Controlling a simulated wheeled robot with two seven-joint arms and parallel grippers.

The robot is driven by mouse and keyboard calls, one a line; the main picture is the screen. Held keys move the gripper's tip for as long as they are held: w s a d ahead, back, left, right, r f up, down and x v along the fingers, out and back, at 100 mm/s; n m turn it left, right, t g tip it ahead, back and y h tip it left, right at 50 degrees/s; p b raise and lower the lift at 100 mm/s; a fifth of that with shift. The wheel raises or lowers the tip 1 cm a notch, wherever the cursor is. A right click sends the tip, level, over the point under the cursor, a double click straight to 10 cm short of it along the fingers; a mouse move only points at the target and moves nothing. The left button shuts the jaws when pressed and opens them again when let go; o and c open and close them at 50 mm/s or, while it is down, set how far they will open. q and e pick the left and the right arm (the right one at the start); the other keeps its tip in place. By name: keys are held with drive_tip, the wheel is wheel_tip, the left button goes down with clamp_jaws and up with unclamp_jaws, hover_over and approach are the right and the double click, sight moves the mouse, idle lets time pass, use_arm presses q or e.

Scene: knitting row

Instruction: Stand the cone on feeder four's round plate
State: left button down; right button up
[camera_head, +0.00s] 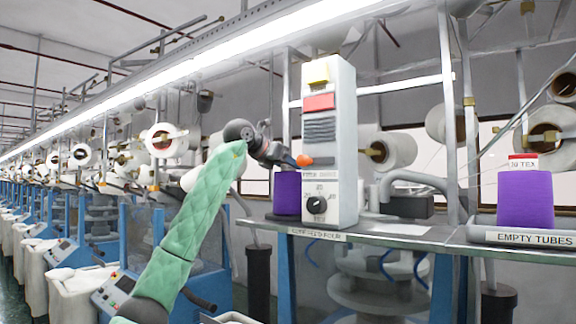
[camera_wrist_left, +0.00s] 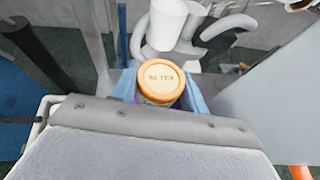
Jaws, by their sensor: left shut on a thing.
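My left gripper (camera_head: 284,163) reaches in at the left side of the white feeder box (camera_head: 341,130), which stands above a label partly readable as feeder four (camera_head: 317,235). In the left wrist view its blue fingertips are shut around a cone with an orange round top marked TEX (camera_wrist_left: 158,76). In the head view a purple cone (camera_head: 287,194) shows just under the gripper, upright and partly hidden by it and the box; it appears to be the held one. A dark surface shows below it, but I cannot tell whether they touch. My right gripper is not in view.
Another purple cone (camera_head: 525,199) with a red-topped 30 TEX label stands at the right, by the EMPTY TUBES tray (camera_head: 485,236). A grey bent pipe (camera_head: 415,180) rises right of the feeder box. An orange-tipped part (camera_head: 305,160) is close to my gripper.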

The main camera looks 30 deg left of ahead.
use_arm(q)
drive_tip(key=c, duration=0.9)
unclamp_jaws()
drive_tip(key=shift+o, duration=0.8)
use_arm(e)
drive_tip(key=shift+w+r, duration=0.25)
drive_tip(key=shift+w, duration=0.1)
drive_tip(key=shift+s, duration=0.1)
use_arm(q)
drive_tip(key=shift+r, duration=0.15)
drive_tip(key=shift+s+a, duration=0.15)
drive_tip(key=shift+s, duration=0.15)
drive_tip(key=b+v, duration=0.4)
drive_tip(key=v, duration=0.7)
drive_tip(key=shift+s+r, duration=0.15)
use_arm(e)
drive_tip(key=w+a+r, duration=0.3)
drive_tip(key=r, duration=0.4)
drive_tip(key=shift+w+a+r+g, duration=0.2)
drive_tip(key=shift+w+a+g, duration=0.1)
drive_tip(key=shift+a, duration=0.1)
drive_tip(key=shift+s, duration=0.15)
